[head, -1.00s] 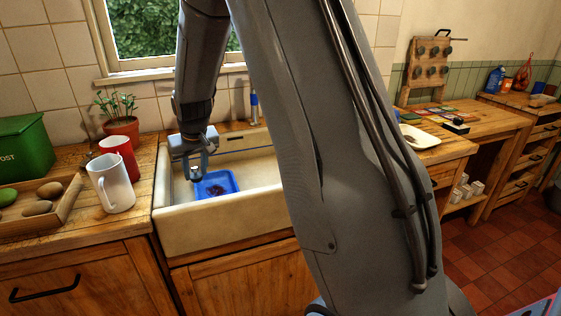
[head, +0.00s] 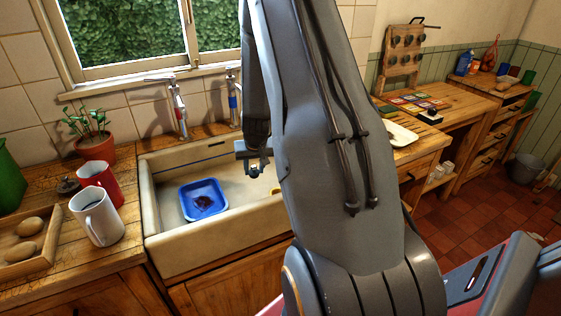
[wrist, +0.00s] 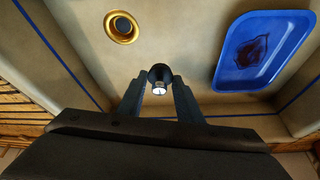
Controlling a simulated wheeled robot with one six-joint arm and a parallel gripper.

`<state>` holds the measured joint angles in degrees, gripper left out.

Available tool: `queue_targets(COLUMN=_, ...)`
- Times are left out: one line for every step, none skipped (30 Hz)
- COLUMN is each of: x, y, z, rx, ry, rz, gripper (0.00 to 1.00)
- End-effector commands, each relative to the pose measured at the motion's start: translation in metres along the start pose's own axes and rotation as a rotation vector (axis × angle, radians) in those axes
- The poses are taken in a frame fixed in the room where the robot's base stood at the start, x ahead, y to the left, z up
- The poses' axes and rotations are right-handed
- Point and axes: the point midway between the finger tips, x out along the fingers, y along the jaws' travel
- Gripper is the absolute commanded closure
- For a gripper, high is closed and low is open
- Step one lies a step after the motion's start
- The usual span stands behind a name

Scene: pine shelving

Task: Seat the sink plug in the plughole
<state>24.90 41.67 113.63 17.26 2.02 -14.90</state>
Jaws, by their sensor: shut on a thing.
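My gripper (wrist: 160,88) is shut on the sink plug (wrist: 160,74), a small dark round piece with a bright end, held between the fingertips. In the head view my gripper (head: 256,168) hangs over the right part of the white sink (head: 165,235), to the right of the blue tub. The plughole (wrist: 121,28) is a brass ring with a dark grey centre in the sink floor, beyond the fingertips and to their left in the wrist view. In the head view only a bit of yellow rim (head: 275,191) shows beside my arm. The plug is apart from the plughole.
A blue tub (head: 204,199) with a dark thing in it lies in the sink; it also shows in the wrist view (wrist: 226,62). Two taps (head: 180,108) stand behind the sink. A white mug (head: 97,218) and a red mug (head: 99,180) stand on the left counter.

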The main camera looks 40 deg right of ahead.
Motion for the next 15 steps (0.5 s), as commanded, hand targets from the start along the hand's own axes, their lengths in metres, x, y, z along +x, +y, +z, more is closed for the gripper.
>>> queue_targets(x=-0.004, y=0.023, z=0.006, rx=0.032, ry=-0.003, rz=0.018, gripper=0.90)
queue_targets(x=-0.004, y=0.033, z=0.009, rx=0.048, ry=-0.004, rz=0.027, gripper=0.90)
queue_targets(x=-0.004, y=0.045, z=0.013, rx=0.064, ry=-0.003, rz=0.038, gripper=0.90)
queue_targets(x=-0.004, y=0.053, z=0.016, rx=0.075, ry=-0.003, rz=0.046, gripper=0.90)
queue_targets(x=-0.004, y=0.060, z=0.018, rx=0.086, ry=-0.003, rz=0.052, gripper=0.90)
queue_targets(x=-0.004, y=0.067, z=0.021, rx=0.097, ry=-0.003, rz=0.060, gripper=0.90)
queue_targets(x=-0.003, y=0.072, z=0.022, rx=0.103, ry=-0.003, rz=0.064, gripper=0.90)
queue_targets(x=-0.003, y=0.076, z=0.024, rx=0.108, ry=-0.003, rz=0.068, gripper=0.90)
queue_targets(x=-0.003, y=0.079, z=0.025, rx=0.113, ry=-0.003, rz=0.071, gripper=0.90)
queue_targets(x=-0.003, y=0.081, z=0.026, rx=0.115, ry=-0.003, rz=0.073, gripper=0.90)
queue_targets(x=-0.003, y=0.082, z=0.026, rx=0.117, ry=-0.002, rz=0.074, gripper=0.90)
queue_targets(x=-0.002, y=0.083, z=0.026, rx=0.118, ry=-0.002, rz=0.075, gripper=0.90)
queue_targets(x=-0.002, y=0.083, z=0.026, rx=0.118, ry=-0.002, rz=0.076, gripper=0.90)
queue_targets(x=-0.002, y=0.083, z=0.026, rx=0.118, ry=-0.002, rz=0.076, gripper=0.90)
queue_targets(x=-0.002, y=0.082, z=0.026, rx=0.118, ry=-0.002, rz=0.075, gripper=0.90)
